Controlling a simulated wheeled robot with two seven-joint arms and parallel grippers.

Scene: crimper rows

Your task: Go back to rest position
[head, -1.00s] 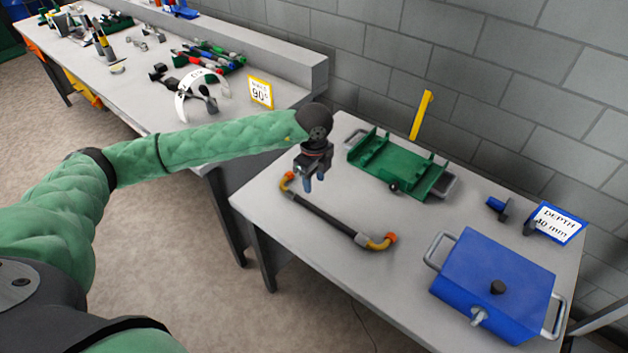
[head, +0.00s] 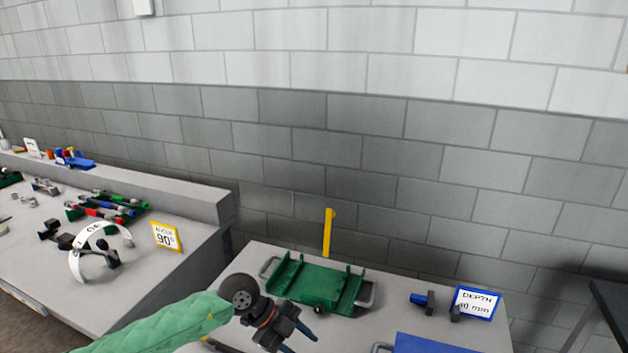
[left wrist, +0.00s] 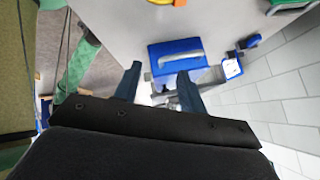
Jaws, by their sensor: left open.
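My left gripper (head: 298,338) is in the lower middle of the head view, above the near part of the right-hand table (head: 240,270). Its two blue fingers are apart with nothing between them. In the left wrist view the open fingers (left wrist: 158,84) point toward the blue box (left wrist: 178,58), which is beyond them and not touched. The green cradle (head: 318,285) sits on the table behind the gripper. My right gripper is in neither view.
A yellow upright (head: 328,232) stands behind the cradle. A blue depth sign (head: 475,302) and a small blue clamp (head: 422,299) are to the right. The left bench (head: 140,270) holds a white protractor arc (head: 84,240), an angle sign (head: 166,236) and several tools. A block wall is behind.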

